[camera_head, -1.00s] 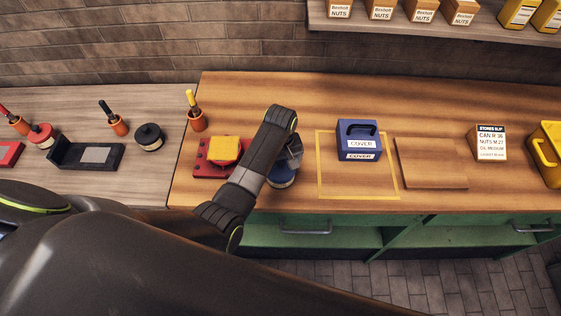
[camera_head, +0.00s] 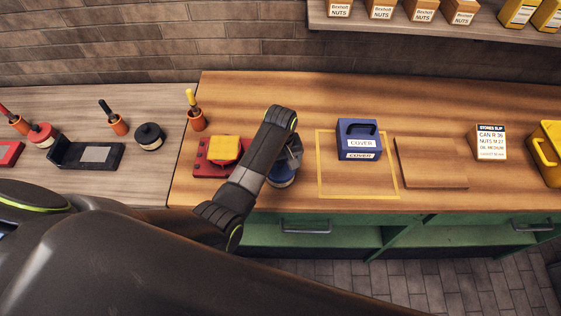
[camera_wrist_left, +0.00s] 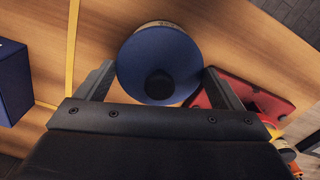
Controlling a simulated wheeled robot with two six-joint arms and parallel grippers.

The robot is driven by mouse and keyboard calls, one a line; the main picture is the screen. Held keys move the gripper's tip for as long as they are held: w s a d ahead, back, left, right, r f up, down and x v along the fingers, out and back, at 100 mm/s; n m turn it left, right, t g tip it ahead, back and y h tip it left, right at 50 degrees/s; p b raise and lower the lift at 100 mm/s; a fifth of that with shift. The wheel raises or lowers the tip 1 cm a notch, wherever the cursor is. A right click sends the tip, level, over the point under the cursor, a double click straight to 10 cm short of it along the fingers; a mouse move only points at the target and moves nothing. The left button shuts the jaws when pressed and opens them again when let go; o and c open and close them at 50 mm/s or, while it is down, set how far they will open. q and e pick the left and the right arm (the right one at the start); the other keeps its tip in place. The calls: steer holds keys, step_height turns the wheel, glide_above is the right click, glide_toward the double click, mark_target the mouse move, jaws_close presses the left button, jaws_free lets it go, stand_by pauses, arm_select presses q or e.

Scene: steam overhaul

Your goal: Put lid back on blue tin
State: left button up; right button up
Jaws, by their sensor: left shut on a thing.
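My left gripper (camera_head: 291,152) points down at the bench, partly hidden behind my own forearm. In the left wrist view, its two fingers (camera_wrist_left: 161,66) lie on either side of a round blue lid (camera_wrist_left: 140,55) with a dark knob, and it is shut on it. A pale rim with print shows just past the lid's far edge, apparently the tin under it. In the head view, the blue tin (camera_head: 283,181) stands on the wooden bench, its upper part mostly covered by the gripper. I cannot tell whether the lid is fully seated. My right gripper is not in view.
A red block with a yellow top (camera_head: 213,170) is close left of the tin. A blue COVER box (camera_head: 360,141) stands inside a yellow outline to the right. A wooden board (camera_head: 430,163) lies further right. The bench front between tin and outline is clear.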

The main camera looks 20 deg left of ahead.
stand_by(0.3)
arm_select(q)
steer(key=o, duration=0.7)
steer(key=shift+o, duration=0.2)
steer(key=shift+r, duration=3.5)
jaws_close()
steer(key=shift+f, duration=0.1)
steer(key=shift+f+b, duration=0.8)
steer(key=shift+f, duration=1.25)
